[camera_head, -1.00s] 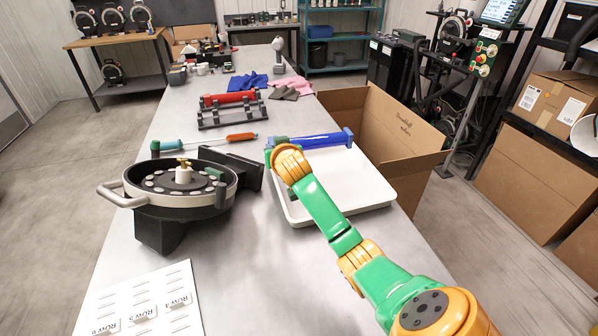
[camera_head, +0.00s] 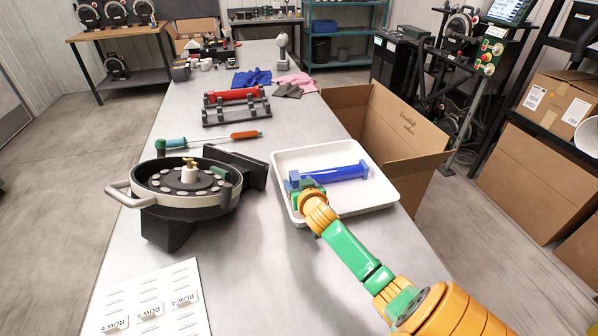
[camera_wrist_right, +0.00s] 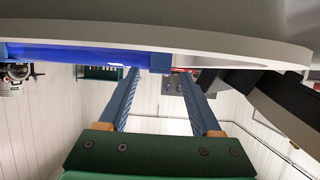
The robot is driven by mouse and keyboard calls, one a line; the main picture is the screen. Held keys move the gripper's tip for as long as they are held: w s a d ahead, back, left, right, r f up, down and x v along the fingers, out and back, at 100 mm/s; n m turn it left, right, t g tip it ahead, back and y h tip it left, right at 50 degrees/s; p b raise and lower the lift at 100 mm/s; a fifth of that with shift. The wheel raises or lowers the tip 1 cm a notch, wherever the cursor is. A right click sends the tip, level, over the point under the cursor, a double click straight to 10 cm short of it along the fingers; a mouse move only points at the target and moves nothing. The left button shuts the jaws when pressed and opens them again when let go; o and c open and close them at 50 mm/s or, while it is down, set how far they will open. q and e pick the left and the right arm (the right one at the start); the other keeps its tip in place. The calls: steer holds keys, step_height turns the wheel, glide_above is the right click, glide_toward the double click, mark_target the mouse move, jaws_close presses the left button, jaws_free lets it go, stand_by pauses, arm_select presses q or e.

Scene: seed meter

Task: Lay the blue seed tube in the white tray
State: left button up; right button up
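The blue seed tube (camera_head: 340,174) lies lengthwise across the inside of the white tray (camera_head: 372,208), within its rim. In the right wrist view the tube (camera_wrist_right: 85,57) runs along the upper left, with the tray (camera_wrist_right: 230,38) wall above it. My right gripper (camera_head: 303,186) is at the tube's left end, over the tray's left side. In the right wrist view its two blue fingers (camera_wrist_right: 160,80) stand apart, with clear space between them and the tube's end block near their tips. Whether they touch the tube is hard to tell. My left gripper is not in view.
A round black seed meter (camera_head: 188,190) with a handle stands left of the tray. A screwdriver-like tool (camera_head: 210,141) and a grey rack with a red tube (camera_head: 236,96) lie farther back. An open cardboard box (camera_head: 400,130) stands right of the table. A row card (camera_head: 150,302) lies in front.

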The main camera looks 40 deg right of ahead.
steer(key=shift+s, duration=0.1)
steer(key=v, duration=1.2)
steer(key=shift+p, duration=0.45)
